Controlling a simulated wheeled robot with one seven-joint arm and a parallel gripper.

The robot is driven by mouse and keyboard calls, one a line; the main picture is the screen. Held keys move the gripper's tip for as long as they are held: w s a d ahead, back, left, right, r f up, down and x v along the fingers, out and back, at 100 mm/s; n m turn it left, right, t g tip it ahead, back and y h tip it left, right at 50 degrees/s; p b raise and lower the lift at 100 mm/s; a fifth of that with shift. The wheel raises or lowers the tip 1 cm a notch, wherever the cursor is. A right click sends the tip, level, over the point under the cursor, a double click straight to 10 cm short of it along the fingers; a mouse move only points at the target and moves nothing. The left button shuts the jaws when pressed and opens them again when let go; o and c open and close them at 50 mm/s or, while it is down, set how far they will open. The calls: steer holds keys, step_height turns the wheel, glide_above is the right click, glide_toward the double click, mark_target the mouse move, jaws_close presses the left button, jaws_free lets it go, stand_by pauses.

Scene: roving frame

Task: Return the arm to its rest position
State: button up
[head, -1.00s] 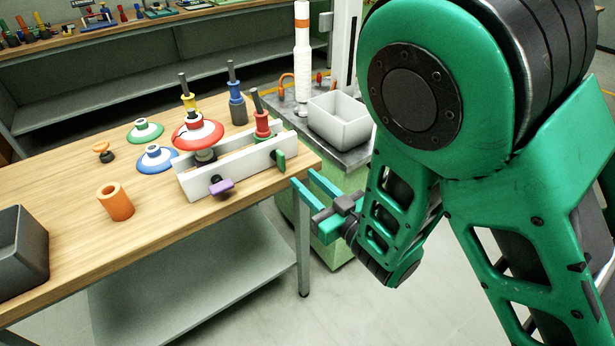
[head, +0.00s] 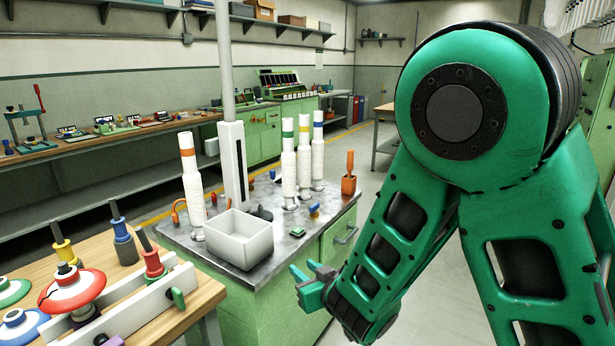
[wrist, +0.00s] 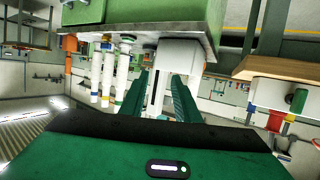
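My green arm is folded at the right of the head view. My gripper (head: 303,283) is in the air in front of the green metal-topped cabinet (head: 275,318), with floor below it. In the wrist view, which looks upside down, the two green fingers of my gripper (wrist: 161,92) stand apart with nothing held between them. No contact between the gripper and the cabinet shows.
A wooden bench (head: 205,292) with a white rail fixture and coloured parts is at lower left. The cabinet top carries a white bin (head: 238,240), several white columns and an orange holder (head: 348,185). Open floor lies beyond, toward the back right.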

steer(key=w+d+m+g+h, duration=0.2)
steer(key=d+m+h, duration=0.25)
steer(key=d, duration=1.25)
steer(key=s+d+r+m+g+h, duration=0.15)
steer(key=s+d, duration=0.25)
steer(key=d, duration=0.5)
steer(key=s+d+m+g+h, duration=0.2)
steer(key=s+d, duration=0.2)
steer(key=d, duration=0.4)
steer(key=s+d+r+m+g, duration=0.1)
steer(key=s+d+g, duration=0.1)
steer(key=s, duration=0.7)
steer(key=s+d+r+m+g+y, duration=0.1)
steer(key=s+d+r+g, duration=0.1)
steer(key=s, duration=0.7)
steer(key=s+d+r+m+g, duration=0.1)
steer(key=s+d+m+g, duration=0.1)
steer(key=s, duration=0.8)
steer(key=shift+d+r+g+y, duration=0.35)
steer(key=shift+d+g, duration=0.4)
steer(key=shift+d, duration=0.25)
